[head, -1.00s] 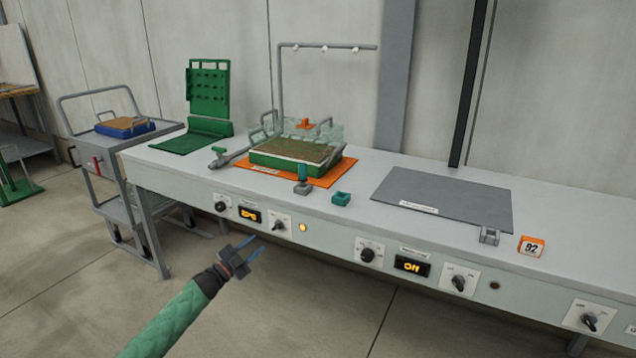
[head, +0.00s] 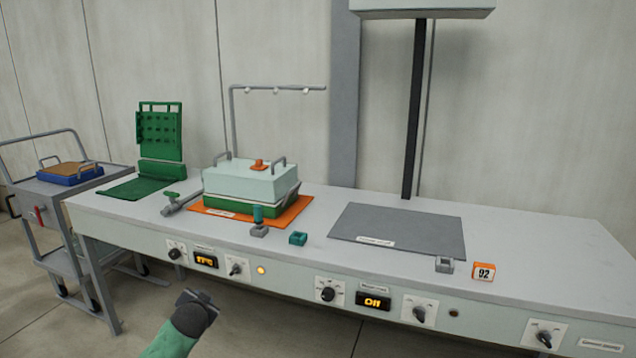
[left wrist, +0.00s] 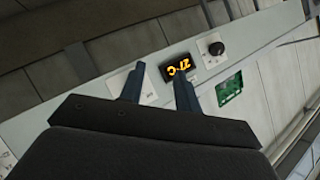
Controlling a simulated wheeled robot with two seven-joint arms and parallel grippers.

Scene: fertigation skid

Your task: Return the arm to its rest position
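My left gripper (head: 200,298) is low in front of the bench's front panel, its green sleeve coming up from the bottom edge of the head view. In the left wrist view its two blue fingers (left wrist: 157,78) stand apart with nothing between them, so it is open. Beyond them is the front panel with a lit orange display (left wrist: 179,67) and a black knob (left wrist: 215,48). The gripper looks empty and apart from the panel. My right gripper is not in view.
The bench (head: 310,232) carries a pale lidded box (head: 240,179) on an orange mat (head: 293,208), a green pegboard stand (head: 160,130) and a grey mat (head: 400,229). Knobs line its front. A trolley (head: 50,187) stands left. Floor before the bench is clear.

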